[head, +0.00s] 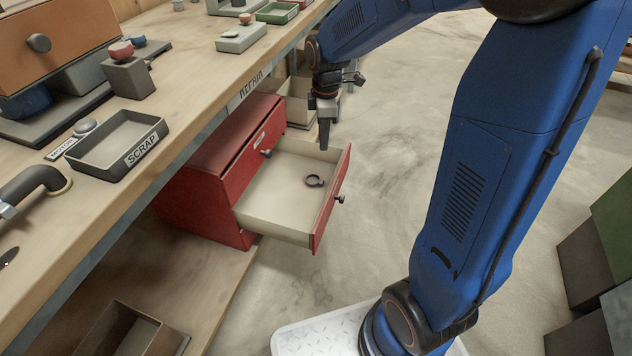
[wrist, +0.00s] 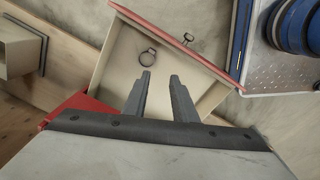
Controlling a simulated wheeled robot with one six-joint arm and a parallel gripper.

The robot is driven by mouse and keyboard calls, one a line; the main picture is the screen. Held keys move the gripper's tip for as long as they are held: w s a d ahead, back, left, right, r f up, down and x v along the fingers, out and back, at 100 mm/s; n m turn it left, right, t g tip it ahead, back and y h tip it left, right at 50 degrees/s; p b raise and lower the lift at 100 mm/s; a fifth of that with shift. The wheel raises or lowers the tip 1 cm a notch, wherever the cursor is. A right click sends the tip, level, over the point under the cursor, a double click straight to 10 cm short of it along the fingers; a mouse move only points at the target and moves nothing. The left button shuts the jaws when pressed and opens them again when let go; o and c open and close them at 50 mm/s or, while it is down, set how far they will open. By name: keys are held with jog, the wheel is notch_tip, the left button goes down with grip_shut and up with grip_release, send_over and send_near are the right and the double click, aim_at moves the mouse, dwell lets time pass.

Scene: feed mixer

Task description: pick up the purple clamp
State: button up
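A small dark purple ring-shaped clamp (head: 315,181) lies on the floor of the open drawer (head: 275,202) of a red cabinet. In the wrist view the clamp (wrist: 148,57) lies just beyond the left fingertip, near the drawer's front panel. My gripper (head: 325,148) points down above the drawer, higher than the clamp and apart from it. In the wrist view my gripper (wrist: 160,78) shows its two fingers spread with an empty gap between them.
The red cabinet (head: 212,178) stands on a shelf under the wooden workbench. Its drawer front (head: 331,200) has a dark knob. A scrap tray (head: 118,143) sits on the bench top. An open bin (head: 300,100) is behind the cabinet. Concrete floor is clear right of the drawer.

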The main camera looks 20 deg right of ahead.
aim_at(316, 183)
jog(key=w+f, duration=0.1)
jog(key=f, duration=0.6)
jog(key=w+a+f+n, duration=0.1)
jog(key=f, duration=0.6)
jog(key=w+f+n, duration=0.1)
jog(key=f, duration=0.6)
jog(key=shift+w+a+f+g, duration=0.15)
jog(key=shift+a+g, duration=0.05)
jog(key=shift+g, duration=0.1)
grip_shut()
